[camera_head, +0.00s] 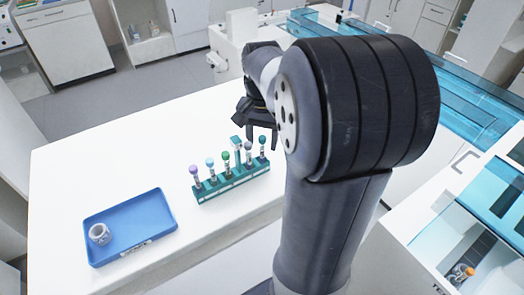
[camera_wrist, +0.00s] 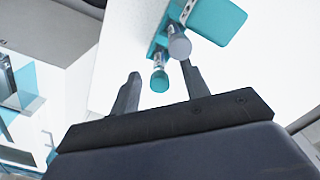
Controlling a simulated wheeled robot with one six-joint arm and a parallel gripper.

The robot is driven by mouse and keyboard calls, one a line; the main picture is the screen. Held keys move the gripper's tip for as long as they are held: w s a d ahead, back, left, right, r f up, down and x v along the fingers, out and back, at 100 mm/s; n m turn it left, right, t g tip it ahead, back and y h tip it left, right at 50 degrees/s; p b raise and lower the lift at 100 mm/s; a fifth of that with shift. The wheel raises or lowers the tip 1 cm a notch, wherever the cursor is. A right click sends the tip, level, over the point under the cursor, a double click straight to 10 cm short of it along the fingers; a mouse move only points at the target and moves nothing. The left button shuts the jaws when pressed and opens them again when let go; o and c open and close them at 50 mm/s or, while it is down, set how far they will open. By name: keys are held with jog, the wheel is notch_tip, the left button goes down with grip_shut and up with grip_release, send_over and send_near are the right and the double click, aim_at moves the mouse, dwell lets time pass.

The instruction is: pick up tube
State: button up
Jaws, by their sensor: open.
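Several capped tubes stand upright in a teal rack (camera_head: 232,189) on the white table. From left to right in the head view, caps are purple (camera_head: 195,170), light blue (camera_head: 210,163), green (camera_head: 226,157), grey (camera_head: 249,147) and teal-green (camera_head: 262,140). My gripper (camera_head: 262,141) is open and empty beside the rack's right end. In the wrist view, the gripper (camera_wrist: 161,69) has the teal-capped tube (camera_wrist: 159,80) between its finger lines, and the grey-capped tube (camera_wrist: 179,46) near the right finger. I cannot tell the exact height gap.
A blue tray (camera_head: 130,222) with a small white-grey cup (camera_head: 99,234) lies left of the rack. Clear blue-walled equipment (camera_head: 470,90) stands at right. My arm hides the table's right part; the table's left and back are clear.

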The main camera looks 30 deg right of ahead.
notch_tip(320, 180, down, 2)
jog(key=shift+f, duration=0.2)
jog(key=c, duration=0.8)
notch_tip(320, 180, up, 10)
jog(key=shift+r, duration=0.1)
jog(key=shift+c, duration=0.2)
jog(key=shift+f+b, duration=2.8)
jog(key=shift+f, duration=2)
